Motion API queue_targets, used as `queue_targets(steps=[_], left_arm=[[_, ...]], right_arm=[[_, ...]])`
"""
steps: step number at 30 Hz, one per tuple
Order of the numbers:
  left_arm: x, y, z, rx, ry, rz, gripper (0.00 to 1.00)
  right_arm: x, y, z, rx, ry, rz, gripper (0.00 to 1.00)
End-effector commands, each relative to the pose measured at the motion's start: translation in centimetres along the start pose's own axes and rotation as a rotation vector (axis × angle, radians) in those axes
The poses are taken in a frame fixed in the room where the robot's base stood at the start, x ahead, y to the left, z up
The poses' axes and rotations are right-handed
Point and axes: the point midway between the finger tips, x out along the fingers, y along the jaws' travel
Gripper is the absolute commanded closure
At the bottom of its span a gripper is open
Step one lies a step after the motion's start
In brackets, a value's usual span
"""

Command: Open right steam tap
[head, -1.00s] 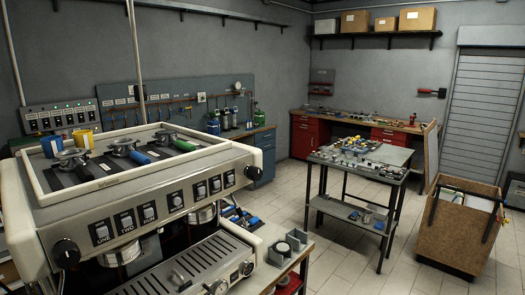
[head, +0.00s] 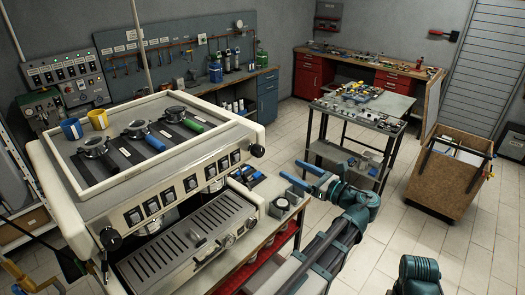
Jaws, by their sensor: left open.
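The espresso machine (head: 165,180) fills the left half of the head view. The right steam tap, a round black knob (head: 257,150), sits at the right end of its front panel. A matching black knob (head: 110,239) is at the left end. My left gripper (head: 291,170) has blue fingers and is open and empty. In the picture it is right of and slightly below the right knob, apart from it. My right gripper is not in view.
Two cups, blue (head: 72,129) and yellow (head: 98,119), and several portafilters (head: 137,129) are on the machine's top. A drip tray (head: 185,240) juts out below the panel. A metal work table (head: 395,108) and a wooden box (head: 450,180) stand right, with clear floor between.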

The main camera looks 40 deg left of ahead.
Motion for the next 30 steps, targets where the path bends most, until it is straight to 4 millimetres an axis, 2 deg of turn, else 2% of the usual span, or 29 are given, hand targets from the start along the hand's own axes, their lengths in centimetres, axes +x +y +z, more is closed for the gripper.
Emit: queue_targets(steps=[5, 12, 18, 24, 30], left_arm=[[2.5, 0.1, -0.1, -0.001, 0.001, 0.005, 0.18], [7.5, 0.1, -0.1, -0.002, 0.002, 0.006, 0.18], [10.9, 0.1, -0.1, -0.003, 0.002, 0.005, 0.18], [12.9, 0.0, -0.1, -0.003, 0.002, 0.001, 0.18], [13.5, 0.1, -0.1, -0.003, 0.002, 0.001, 0.18]], right_arm=[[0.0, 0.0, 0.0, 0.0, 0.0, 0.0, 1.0], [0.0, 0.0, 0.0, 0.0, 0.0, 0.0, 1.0], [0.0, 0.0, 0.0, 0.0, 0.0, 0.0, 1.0], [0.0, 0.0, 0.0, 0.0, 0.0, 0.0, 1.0], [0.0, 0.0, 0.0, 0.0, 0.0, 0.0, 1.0]])
